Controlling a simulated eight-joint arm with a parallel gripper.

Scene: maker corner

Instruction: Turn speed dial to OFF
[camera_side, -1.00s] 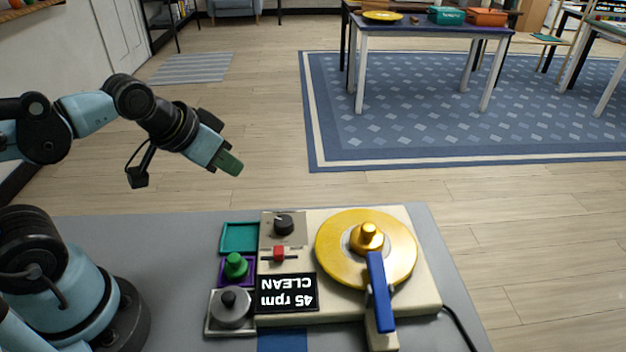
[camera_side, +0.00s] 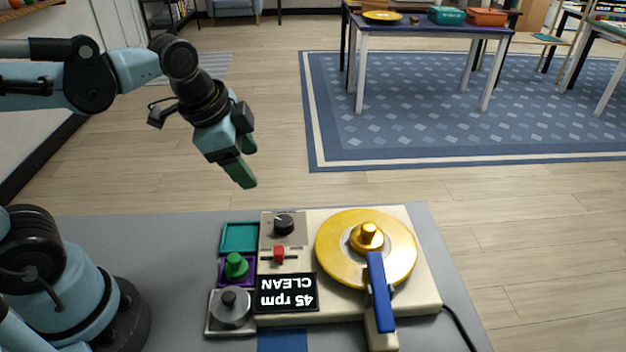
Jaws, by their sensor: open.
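The dial (camera_side: 284,224), a black knob with a pale pointer mark, sits on a grey panel at the back left of the cream turntable unit (camera_side: 430,285). I take it to be the speed dial; no OFF lettering is readable. A black display (camera_side: 286,293) reads "45 rpm CLEAN", upside down in this view. My gripper (camera_side: 247,170) has green fingers pointing down. It is open and empty, in the air above and a little left of the dial, not touching it.
A yellow platter (camera_side: 335,255) with a gold centre piece and a blue arm (camera_side: 379,292) is to the right. A red slider (camera_side: 279,253), green knob (camera_side: 235,265) and grey round knob (camera_side: 231,308) stand near the dial. The grey table (camera_side: 180,250) is clear at left.

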